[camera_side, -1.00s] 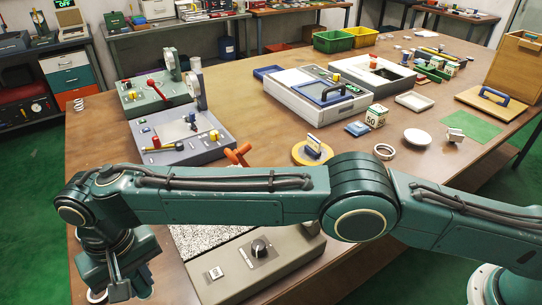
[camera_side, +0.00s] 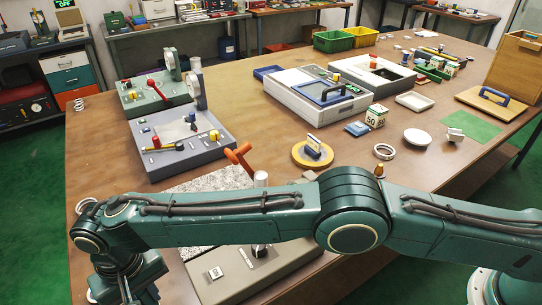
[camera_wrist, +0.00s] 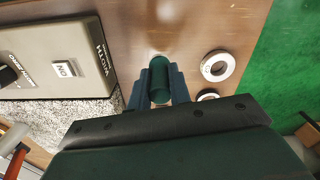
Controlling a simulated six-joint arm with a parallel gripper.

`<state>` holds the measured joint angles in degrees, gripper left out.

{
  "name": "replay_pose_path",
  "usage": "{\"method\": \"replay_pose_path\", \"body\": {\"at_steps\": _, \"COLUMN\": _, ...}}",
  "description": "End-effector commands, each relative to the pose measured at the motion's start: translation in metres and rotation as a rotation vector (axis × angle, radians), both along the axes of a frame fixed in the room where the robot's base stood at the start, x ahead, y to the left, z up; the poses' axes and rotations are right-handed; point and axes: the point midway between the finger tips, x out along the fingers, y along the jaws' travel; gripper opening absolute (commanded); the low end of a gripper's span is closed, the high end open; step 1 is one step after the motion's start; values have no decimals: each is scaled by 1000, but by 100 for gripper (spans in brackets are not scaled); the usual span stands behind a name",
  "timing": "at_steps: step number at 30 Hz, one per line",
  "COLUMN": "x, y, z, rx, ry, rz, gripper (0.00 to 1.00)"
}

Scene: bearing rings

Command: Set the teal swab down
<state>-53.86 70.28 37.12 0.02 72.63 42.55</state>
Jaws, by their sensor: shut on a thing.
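In the wrist view the teal swab (camera_wrist: 159,78) shows as a dark teal cylinder, seen nearly end-on, with a small pale spot beyond its far end. My gripper (camera_wrist: 159,88) is shut on it, one finger on each side. The swab is over bare brown table; whether it touches the table cannot be told. In the side view my gripper (camera_side: 132,290) is at the lower left, partly cut off by the frame, and the swab cannot be made out there.
Two metal rings (camera_wrist: 218,66) (camera_wrist: 208,97) lie right of the swab in the wrist view, near the table edge and green floor. A grey control box (camera_wrist: 60,55) with an ON button and a speckled plate (camera_wrist: 60,122) are on the left. Bare table lies between.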

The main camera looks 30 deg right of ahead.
Motion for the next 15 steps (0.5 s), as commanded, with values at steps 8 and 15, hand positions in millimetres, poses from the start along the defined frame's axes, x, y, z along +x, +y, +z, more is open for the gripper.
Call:
{"method": "replay_pose_path", "body": {"at_steps": 8, "x": 0, "y": 0, "z": -32, "rx": 1, "ry": -1, "rz": 0, "gripper": 0}}
{"method": "replay_pose_path", "body": {"at_steps": 15, "x": 0, "y": 0, "z": -35, "rx": 1, "ry": -1, "rz": 0, "gripper": 0}}
